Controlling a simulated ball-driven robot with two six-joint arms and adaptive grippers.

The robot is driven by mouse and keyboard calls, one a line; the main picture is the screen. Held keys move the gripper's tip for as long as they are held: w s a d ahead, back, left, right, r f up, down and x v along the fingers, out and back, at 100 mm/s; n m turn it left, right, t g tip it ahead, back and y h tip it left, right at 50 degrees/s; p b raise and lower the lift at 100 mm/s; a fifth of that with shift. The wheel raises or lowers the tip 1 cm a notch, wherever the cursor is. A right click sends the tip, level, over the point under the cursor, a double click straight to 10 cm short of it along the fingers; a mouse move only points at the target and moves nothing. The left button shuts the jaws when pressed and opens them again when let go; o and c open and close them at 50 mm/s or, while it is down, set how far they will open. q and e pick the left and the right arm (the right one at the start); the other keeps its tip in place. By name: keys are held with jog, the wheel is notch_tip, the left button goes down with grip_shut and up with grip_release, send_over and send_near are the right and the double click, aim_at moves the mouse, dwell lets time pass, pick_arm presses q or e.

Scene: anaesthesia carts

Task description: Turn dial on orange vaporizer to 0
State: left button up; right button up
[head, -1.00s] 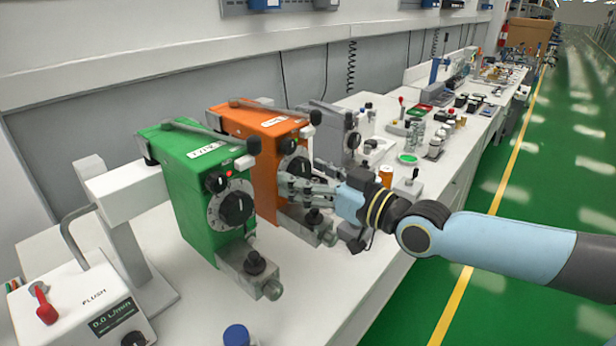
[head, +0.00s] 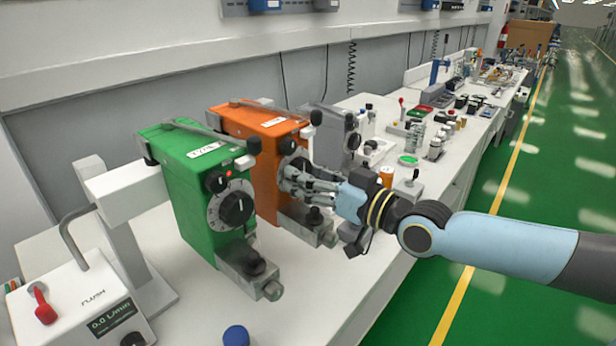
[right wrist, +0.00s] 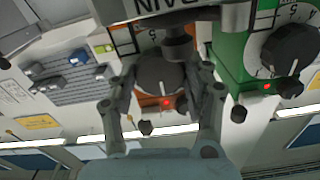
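The orange vaporizer (head: 262,125) stands between the green vaporizer (head: 200,170) and a grey one. My right gripper (head: 284,178) is at its front, with the fingers at the dial, and covers most of the dial in the head view. In the right wrist view the dark dial (right wrist: 160,76) lies between the two fingers of my right gripper (right wrist: 162,92). The fingers stand apart on either side of it; whether both touch it is hard to tell. The dial's number setting cannot be read. My left gripper is not in view.
The green vaporizer's own dial (head: 236,207) is close to the left of my right gripper. The grey vaporizer (head: 335,140) is close on the right. A white flush box (head: 75,305) and a blue cap (head: 236,335) are at the front left. Bottles and trays fill the bench further back.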

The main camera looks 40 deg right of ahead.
jog(key=o, duration=0.5)
jog(key=shift+c, duration=0.2)
jog(key=s+d, duration=0.1)
jog(key=s, duration=1.1)
